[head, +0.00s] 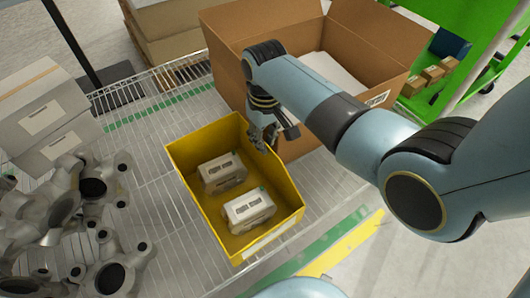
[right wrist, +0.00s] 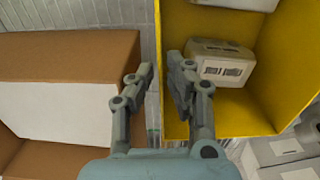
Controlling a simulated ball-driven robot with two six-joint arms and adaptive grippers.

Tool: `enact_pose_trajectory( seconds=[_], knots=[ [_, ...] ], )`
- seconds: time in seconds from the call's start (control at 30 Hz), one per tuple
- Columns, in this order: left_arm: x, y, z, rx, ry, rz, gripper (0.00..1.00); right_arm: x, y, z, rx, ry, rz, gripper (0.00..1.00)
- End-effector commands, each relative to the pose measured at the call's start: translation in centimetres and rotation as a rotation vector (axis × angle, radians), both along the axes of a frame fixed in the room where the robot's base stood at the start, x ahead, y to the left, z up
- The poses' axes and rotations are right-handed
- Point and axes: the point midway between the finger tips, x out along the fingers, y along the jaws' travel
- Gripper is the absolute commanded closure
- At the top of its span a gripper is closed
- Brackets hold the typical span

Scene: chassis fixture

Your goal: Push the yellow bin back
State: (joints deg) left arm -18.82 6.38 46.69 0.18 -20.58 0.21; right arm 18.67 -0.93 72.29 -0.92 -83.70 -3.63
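The yellow bin (head: 190,158) sits on the wire shelf in the middle of the head view, with two small white boxes (head: 222,174) inside. In the right wrist view the bin (right wrist: 285,60) is on the right, with a labelled box (right wrist: 220,64) in it. My right gripper (head: 272,138) is at the bin's right rim, beside the cardboard box. In the right wrist view its fingers (right wrist: 160,75) are apart, with the bin's side edge between or just below them. I cannot tell whether they touch it. My left gripper is not in view.
A large open cardboard box (head: 290,50) stands right behind the bin. Grey metal parts (head: 60,225) and stacked grey boxes (head: 40,110) fill the left. Bare wire shelf (head: 165,215) lies left of the bin. A green cart (head: 480,30) stands at the back right.

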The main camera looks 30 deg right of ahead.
Motion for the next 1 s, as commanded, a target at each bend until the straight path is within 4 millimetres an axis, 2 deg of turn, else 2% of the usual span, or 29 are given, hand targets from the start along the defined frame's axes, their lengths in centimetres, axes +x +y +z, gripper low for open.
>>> enact_pose_trajectory(
  seconds=[0.03,0.13,0.3,0.5,0.83,0.97,1.0],
  knots=[
    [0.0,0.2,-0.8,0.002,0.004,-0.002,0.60,-0.2,0.0,-1.7,0.000,0.007,0.000,0.85],
    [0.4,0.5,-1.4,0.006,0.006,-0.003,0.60,-0.2,0.0,-3.6,0.000,0.007,0.000,0.85],
    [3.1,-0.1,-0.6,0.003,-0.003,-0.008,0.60,-0.1,0.0,-4.8,0.000,0.002,0.000,0.85],
    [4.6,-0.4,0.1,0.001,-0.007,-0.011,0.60,0.0,0.0,-5.5,0.000,0.000,0.000,0.85],
    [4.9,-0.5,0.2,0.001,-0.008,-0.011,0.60,0.0,0.0,-5.6,0.000,0.000,0.000,0.85],
    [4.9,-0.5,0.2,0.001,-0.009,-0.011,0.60,0.0,0.0,-5.5,0.000,0.000,0.000,1.00],
    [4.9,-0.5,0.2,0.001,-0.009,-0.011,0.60,0.0,0.0,-5.5,0.000,0.000,0.000,1.00]
  ],
)
